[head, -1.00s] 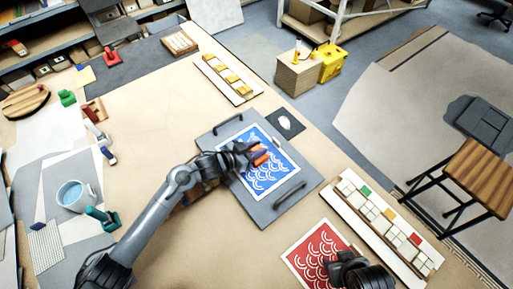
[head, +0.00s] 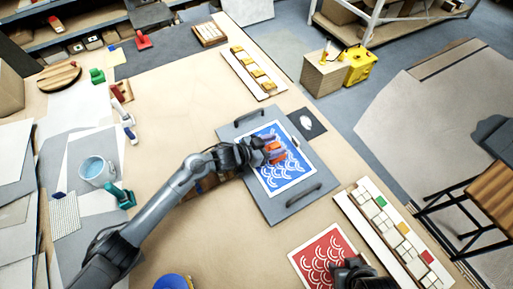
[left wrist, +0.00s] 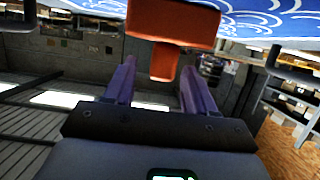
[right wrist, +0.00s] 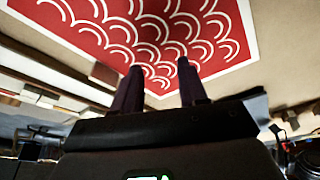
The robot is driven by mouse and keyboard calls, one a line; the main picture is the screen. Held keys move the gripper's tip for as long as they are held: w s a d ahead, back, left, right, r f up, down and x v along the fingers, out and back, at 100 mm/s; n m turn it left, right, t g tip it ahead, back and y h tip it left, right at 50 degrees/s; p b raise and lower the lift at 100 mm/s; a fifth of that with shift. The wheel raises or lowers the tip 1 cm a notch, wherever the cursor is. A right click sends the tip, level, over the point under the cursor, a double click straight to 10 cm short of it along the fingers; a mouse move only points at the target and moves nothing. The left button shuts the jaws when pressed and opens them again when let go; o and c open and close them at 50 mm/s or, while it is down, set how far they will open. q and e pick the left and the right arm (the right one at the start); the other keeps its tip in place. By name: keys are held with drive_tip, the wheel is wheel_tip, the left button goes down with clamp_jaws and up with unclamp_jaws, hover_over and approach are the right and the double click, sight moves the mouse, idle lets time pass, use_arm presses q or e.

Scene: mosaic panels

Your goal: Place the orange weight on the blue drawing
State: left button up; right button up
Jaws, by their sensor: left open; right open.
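The orange weight (head: 275,153) is on the blue drawing (head: 290,178), which lies on a grey board with two handles. My left gripper (head: 270,149) is open, with its fingers on either side of the weight. In the left wrist view, the weight's wide orange body (left wrist: 172,20) is against the blue sheet (left wrist: 265,20), and its narrower stem points between the spread fingers (left wrist: 158,78) without visible contact. My right gripper (right wrist: 158,75) is open and empty above the red drawing (right wrist: 150,30). In the head view, its fingertips are hard to make out.
The grey board (head: 275,208) has raised handles at its two ends. A strip of tiles (head: 400,235) runs along the right table edge. A dark card with a white shape (head: 306,122) lies beyond the board. A bucket (head: 97,170) stands on the left.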

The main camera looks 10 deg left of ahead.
use_arm(q)
drive_tip(key=v, duration=1.1)
drive_tip(key=shift+p, duration=0.45)
use_arm(e)
drive_tip(key=shift+r, duration=0.5)
use_arm(q)
drive_tip(key=shift+a, duration=0.1)
